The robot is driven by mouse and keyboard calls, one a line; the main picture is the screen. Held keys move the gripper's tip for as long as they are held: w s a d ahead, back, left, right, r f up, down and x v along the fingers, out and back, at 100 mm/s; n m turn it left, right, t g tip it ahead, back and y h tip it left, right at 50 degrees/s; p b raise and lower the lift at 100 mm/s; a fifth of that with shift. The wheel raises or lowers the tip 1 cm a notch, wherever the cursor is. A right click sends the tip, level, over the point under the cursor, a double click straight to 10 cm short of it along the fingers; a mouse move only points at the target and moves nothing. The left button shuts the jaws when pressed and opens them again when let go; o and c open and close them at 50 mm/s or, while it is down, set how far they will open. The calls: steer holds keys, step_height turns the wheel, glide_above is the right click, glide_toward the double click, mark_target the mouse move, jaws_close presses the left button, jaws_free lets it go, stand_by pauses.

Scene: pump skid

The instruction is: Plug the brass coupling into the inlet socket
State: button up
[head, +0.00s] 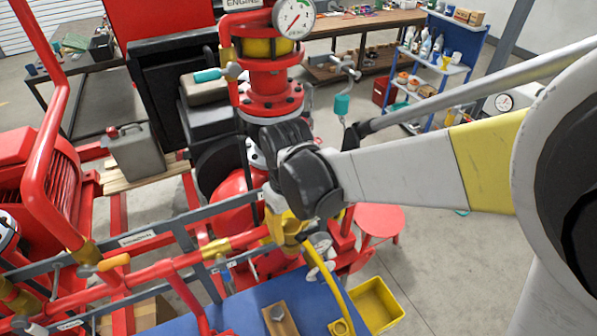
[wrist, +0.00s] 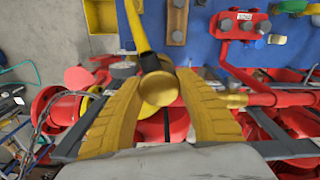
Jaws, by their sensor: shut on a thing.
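The brass coupling (wrist: 158,90) sits between the two yellow fingers of my gripper (wrist: 160,80) in the wrist view, its round end facing the camera. My gripper is shut on it. A black sleeve and a yellow hose (wrist: 136,22) run from the coupling toward the top of that view. In the head view my gripper (head: 287,228) hangs above the red pipework, and the yellow hose (head: 326,273) curves down from it to the right. The coupling is hard to make out there. I cannot tell which fitting is the inlet socket; the coupling appears free in the air.
A red pipe with a brass fitting (head: 215,249) and grey rails cross below my gripper. A blue bench (head: 200,322) carries a wooden block (head: 279,319). A yellow bin (head: 375,304) stands beside it. The red gauge column (head: 270,75) rises behind my gripper.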

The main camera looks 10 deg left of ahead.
steer(key=shift+f+b, duration=0.85)
steer(key=shift+f, duration=0.1)
steer(key=o, duration=1.3)
steer(key=shift+r, duration=0.1)
step_height(320, 180, up, 12)
steer(key=shift+d+f+b, duration=0.2)
steer(key=shift+f+b, duration=0.15)
steer(key=s+d+f+m+t+b, duration=0.2)
steer(key=d+f+m+b, duration=0.1)
steer(key=d+f+b, duration=0.5)
steer(key=s+d+f+m+t+b, duration=0.1)
steer(key=d+f+m+t+b, duration=0.1)
steer(key=d+f+b, duration=0.7)
steer(key=s+d+f+m+t+b, duration=0.2)
steer(key=d+f+b, duration=0.6)
steer(key=f+b, duration=0.5)
steer(key=shift+s+d+m+t, duration=0.2)
steer(key=shift+s+m+t, duration=0.15)
steer(key=shift+m+t, duration=0.35)
